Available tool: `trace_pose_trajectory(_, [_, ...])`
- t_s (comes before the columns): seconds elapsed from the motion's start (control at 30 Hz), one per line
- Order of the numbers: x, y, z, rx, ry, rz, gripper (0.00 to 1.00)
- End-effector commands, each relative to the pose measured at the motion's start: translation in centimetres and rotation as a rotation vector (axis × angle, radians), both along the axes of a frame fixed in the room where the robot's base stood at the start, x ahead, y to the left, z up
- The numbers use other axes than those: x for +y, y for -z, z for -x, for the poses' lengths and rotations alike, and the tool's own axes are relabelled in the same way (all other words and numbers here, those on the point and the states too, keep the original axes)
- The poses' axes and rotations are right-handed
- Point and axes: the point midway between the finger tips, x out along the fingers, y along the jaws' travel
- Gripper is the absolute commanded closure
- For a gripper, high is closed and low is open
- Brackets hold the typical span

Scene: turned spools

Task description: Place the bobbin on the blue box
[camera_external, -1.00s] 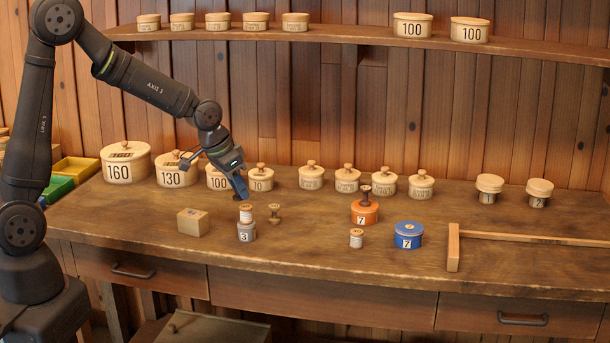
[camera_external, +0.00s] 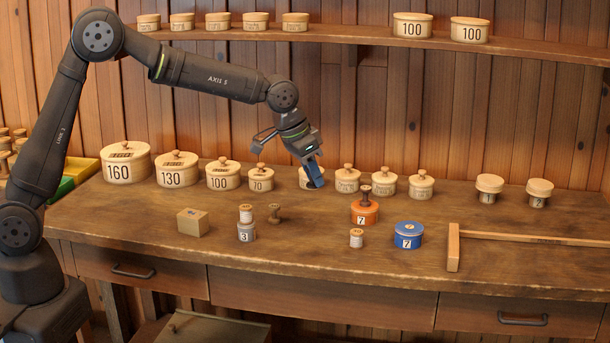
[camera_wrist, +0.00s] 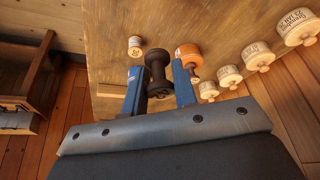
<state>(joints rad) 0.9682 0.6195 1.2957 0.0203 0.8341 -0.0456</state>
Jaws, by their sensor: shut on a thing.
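My gripper (camera_external: 314,178) is above the table in front of the row of lidded pots, left of the orange box. Its blue fingers are shut on a dark brown bobbin (camera_wrist: 158,72), seen between them in the wrist view. In the external view the held bobbin is mostly hidden by the fingers. The blue box (camera_external: 408,236), round and marked 7, stands on the table at right of centre. Its top carries a pale label and bears nothing. My gripper is behind it and to its left. I cannot make out the blue box in the wrist view.
The orange box (camera_external: 364,213) carries another dark spool (camera_external: 366,191). A small white spool (camera_external: 356,238) stands left of the blue box. A grey box (camera_external: 246,232) bears a white spool. A wooden bar (camera_external: 454,248) lies at right. Lidded pots (camera_external: 346,180) line the back.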

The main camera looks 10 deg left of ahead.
Motion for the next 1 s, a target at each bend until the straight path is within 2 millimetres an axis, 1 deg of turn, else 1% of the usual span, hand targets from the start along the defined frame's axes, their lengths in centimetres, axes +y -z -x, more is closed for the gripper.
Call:
trace_pose_trajectory(0.03, [-2.1, -0.1, 0.2, -0.001, 0.020, 0.002, 0.95])
trace_pose_trajectory(0.2, [-8.1, -0.8, 1.0, 0.000, 0.078, 0.001, 0.95])
trace_pose_trajectory(0.4, [-14.5, -1.2, 3.1, 0.000, 0.148, 0.001, 0.95])
trace_pose_trajectory(0.5, [-17.3, -1.3, 4.4, 0.001, 0.180, 0.000, 0.95])
trace_pose_trajectory(0.6, [-19.4, -1.4, 5.6, 0.001, 0.206, 0.001, 0.95])
trace_pose_trajectory(0.7, [-20.9, -1.5, 6.6, 0.001, 0.226, 0.002, 0.95])
trace_pose_trajectory(0.83, [-21.9, -1.5, 7.3, 0.002, 0.241, 0.001, 0.95])
trace_pose_trajectory(0.93, [-22.2, -1.1, 6.9, 0.002, 0.243, 0.000, 0.95])
trace_pose_trajectory(1.0, [-22.2, -0.4, 5.8, 0.003, 0.242, 0.000, 0.95])
